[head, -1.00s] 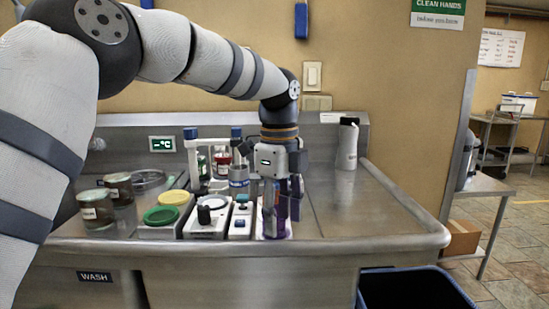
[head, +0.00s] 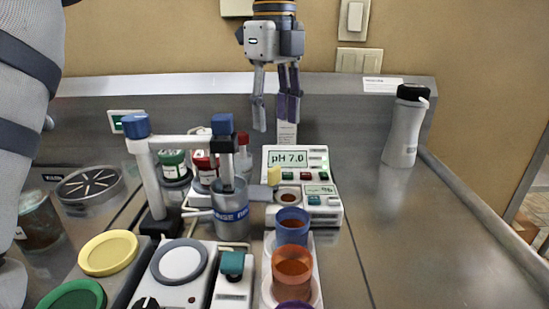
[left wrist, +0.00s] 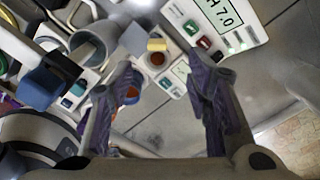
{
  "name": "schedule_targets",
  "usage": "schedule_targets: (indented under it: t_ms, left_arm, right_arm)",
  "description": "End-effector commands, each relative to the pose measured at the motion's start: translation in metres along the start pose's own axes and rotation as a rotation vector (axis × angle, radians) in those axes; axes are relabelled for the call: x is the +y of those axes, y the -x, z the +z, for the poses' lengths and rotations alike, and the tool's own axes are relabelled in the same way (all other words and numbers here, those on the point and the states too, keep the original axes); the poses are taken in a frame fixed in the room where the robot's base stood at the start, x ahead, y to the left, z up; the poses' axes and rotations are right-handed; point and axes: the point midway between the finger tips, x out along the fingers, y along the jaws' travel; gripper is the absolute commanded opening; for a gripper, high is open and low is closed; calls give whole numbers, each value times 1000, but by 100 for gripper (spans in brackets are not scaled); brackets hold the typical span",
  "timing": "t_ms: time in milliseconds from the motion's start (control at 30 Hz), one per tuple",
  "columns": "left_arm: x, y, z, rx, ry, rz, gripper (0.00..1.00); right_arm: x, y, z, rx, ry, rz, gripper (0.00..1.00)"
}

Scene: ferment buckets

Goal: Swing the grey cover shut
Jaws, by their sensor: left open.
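A small grey cover (head: 260,193) appears to stand open at the left side of the pH meter (head: 296,170). A yellow tab (head: 273,176) is beside it, and the meter's round brown well is uncovered to its right. In the left wrist view the grey cover (left wrist: 133,40) and yellow tab (left wrist: 157,45) lie ahead of the fingers, next to the well. My left gripper (head: 275,110) points down with fingers apart and empty. In the head view it appears above the meter, touching nothing I can see. My right gripper is not in view.
A grey mug (head: 231,212) and a white stand with blue caps (head: 182,142) are left of the meter. Blue (head: 292,228) and orange-filled cups stand in front. Yellow (head: 108,252) and green lids lie front left. A grey bottle (head: 404,130) stands right; the steel counter (head: 420,230) there is clear.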

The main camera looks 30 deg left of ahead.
Motion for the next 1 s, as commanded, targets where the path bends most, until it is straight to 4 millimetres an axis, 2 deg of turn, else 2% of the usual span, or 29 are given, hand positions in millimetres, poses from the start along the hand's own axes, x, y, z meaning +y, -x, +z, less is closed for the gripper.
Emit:
schedule_targets:
  t_ms: [300, 400, 567, 800, 833, 1000]
  left_arm:
    - [2, -75, 0, 0, 0, -1, 45]
    - [2, -94, 0, 0, 0, -2, 45]
    - [1, -110, 0, -1, 0, -3, 45]
    - [0, -113, 0, -1, 0, -3, 45]
    - [0, -113, 0, -1, 0, -2, 43]
    - [0, -112, 0, -1, 0, -3, 4]
  right_arm:
    - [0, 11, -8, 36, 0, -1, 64]
    - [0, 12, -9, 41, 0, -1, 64]
    - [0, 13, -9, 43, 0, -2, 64]
    - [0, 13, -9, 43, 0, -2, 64]
    - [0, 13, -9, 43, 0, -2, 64]
    - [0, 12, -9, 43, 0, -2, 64]
